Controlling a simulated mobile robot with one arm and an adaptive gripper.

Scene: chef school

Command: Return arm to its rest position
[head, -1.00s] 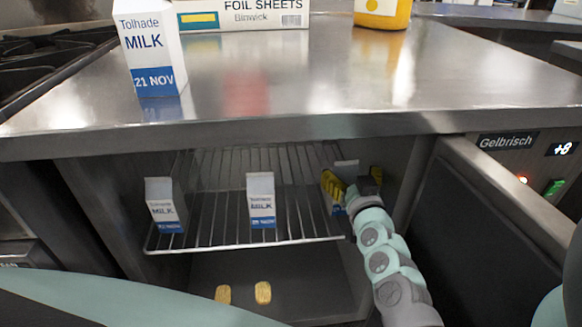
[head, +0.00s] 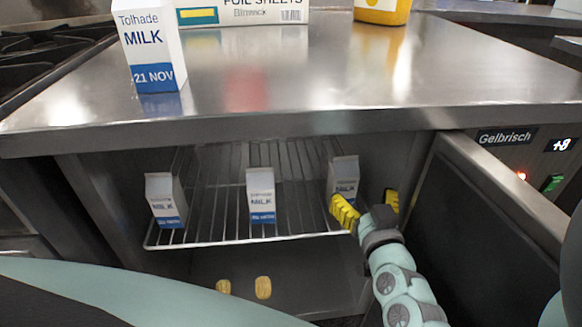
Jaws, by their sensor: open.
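My gripper (head: 367,208), with yellow fingertips, is open and empty at the right front of the open fridge compartment. It is just in front of and to the right of a milk carton (head: 343,178) standing upright at the right of the wire shelf (head: 215,235). The left fingertip overlaps the lower part of that carton in the picture; I cannot tell whether they touch. Two more milk cartons stand upright on the shelf, one in the middle (head: 261,195) and one at the left (head: 165,200).
The open fridge door (head: 490,215) is close to the right of my arm. The steel counter (head: 300,75) overhangs above, bearing a milk carton (head: 150,45), a foil box (head: 250,13) and a yellow container (head: 383,10). Two small yellowish items (head: 263,287) lie on the compartment floor.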

